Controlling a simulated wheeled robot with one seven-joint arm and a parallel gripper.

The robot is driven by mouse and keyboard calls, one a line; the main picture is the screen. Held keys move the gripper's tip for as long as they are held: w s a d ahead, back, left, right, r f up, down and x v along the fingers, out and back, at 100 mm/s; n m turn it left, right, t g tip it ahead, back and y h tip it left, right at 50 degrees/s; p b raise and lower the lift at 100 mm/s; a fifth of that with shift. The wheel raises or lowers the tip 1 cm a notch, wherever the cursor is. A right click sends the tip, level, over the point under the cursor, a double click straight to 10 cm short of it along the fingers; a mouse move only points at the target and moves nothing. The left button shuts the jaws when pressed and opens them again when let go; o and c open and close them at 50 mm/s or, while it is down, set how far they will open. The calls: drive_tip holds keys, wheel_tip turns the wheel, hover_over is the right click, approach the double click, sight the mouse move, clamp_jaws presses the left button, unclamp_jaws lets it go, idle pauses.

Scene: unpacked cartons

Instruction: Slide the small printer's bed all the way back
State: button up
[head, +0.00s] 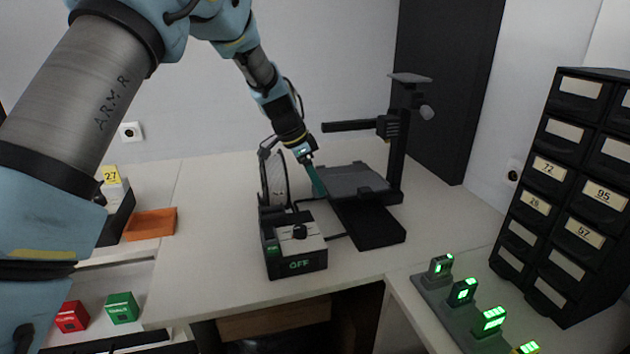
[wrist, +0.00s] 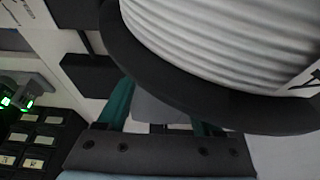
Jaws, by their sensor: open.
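The small printer stands on the pale table, with a dark base (head: 372,228), an upright column at its right and a horizontal arm. Its flat grey bed (head: 352,180) lies over the back part of the base, and the base's front part is bare. My gripper (head: 319,186) is open, its teal fingers pointing down at the bed's left edge. In the head view I cannot tell whether they touch the bed. In the wrist view the gripper (wrist: 160,118) shows spread fingers with a grey surface between them, probably the bed; the spool hides part of it.
A filament spool (head: 273,182) stands close to the left of my gripper, behind a control box (head: 294,248) reading OFF. A drawer cabinet (head: 570,190) and green-lit devices (head: 463,292) are at right. An orange tray (head: 151,224) is at left.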

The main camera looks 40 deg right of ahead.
drive_tip(key=shift+r, duration=0.1)
drive_tip(key=b+v, duration=0.3)
drive_tip(key=v, duration=0.7)
drive_tip(key=shift+a+r, duration=0.15)
drive_tip(key=shift+r, duration=0.2)
drive_tip(key=shift+s, duration=0.1)
